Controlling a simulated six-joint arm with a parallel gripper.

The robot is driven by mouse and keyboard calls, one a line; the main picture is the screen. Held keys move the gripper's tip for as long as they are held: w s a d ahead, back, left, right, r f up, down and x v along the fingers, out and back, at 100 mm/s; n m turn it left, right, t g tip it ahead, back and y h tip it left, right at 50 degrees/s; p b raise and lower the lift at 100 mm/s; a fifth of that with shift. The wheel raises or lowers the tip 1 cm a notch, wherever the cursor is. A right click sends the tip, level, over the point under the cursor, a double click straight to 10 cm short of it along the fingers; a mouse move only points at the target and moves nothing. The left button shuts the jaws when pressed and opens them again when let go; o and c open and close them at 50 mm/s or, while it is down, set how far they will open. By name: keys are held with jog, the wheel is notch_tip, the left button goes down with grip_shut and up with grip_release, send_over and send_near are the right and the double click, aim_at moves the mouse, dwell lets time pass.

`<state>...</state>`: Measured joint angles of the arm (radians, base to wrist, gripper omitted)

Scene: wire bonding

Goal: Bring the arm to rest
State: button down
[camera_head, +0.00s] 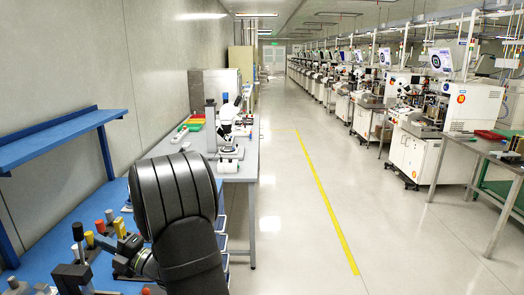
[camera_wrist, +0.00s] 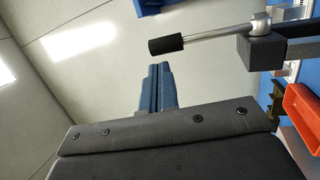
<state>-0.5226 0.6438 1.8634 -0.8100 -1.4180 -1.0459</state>
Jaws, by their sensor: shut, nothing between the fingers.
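My gripper (camera_wrist: 159,88) shows in the wrist view, its two blue fingers together with nothing between them. Its dark grey body with several screws fills the bottom of that view. The fingers point at the pale wall and touch nothing that I can see. In the head view my dark arm stands over the blue bench (camera_head: 36,249) at the lower middle and covers part of it. The fingers cannot be made out clearly there.
In the wrist view, a metal lever with a black grip (camera_wrist: 166,45) and an orange bin (camera_wrist: 303,112) are at the right. In the head view, small tools with coloured knobs (camera_head: 109,215), a blue shelf (camera_head: 62,138) and a microscope (camera_head: 229,120) surround my arm. The aisle floor is clear.

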aim_at(81, 233)
jog(key=x, duration=0.4)
jog(key=shift+a+f, duration=0.15)
jog(key=shift+a, duration=0.2)
jog(key=shift+w+d+f, duration=0.1)
jog(key=shift+d+f, duration=0.35)
jog(key=shift+d, duration=0.3)
jog(key=shift+a, duration=0.1)
